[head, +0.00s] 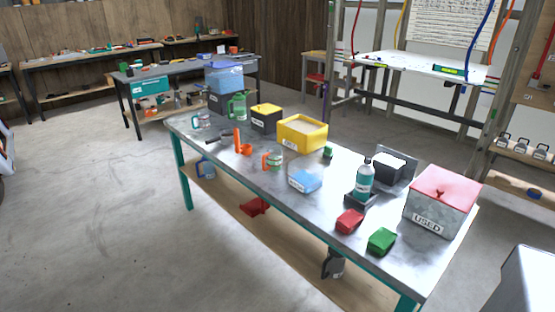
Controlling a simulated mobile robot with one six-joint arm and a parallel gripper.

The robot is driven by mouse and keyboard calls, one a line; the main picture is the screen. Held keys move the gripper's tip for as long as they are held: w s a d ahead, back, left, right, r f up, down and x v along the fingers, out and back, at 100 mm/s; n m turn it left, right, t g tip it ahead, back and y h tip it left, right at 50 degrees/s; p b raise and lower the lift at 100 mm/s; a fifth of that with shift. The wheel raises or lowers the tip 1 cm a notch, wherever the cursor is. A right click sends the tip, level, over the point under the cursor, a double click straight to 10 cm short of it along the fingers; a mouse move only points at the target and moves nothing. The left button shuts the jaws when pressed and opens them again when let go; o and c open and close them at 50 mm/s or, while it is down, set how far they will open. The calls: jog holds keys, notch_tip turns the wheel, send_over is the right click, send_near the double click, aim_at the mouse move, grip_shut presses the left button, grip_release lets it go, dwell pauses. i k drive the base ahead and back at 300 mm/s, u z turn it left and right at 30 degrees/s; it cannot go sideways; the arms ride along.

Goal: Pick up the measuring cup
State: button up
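A clear cup with an orange handle (273,161) stands upright near the front edge of the workbench (345,183), about the middle of its length. A similar clear cup with a teal handle (202,121) stands at the bench's far left end. A green jug (238,106) stands behind it, and a blue-handled vessel (205,168) sits on the lower shelf. All look like possible measuring cups; I cannot tell which one is meant. My gripper is not in view.
An orange scoop-like tool (240,143), yellow bin (302,132), blue-and-white tub (305,178), teal bottle (365,180), red scoop (350,221), green scoop (382,240) and "USED" box (430,215) crowd the bench. The floor (110,225) at left is clear.

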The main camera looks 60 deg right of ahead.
aim_at(273, 154)
jog(key=u, duration=0.05)
jog(key=i, duration=1)
jog(key=z, duration=0.05)
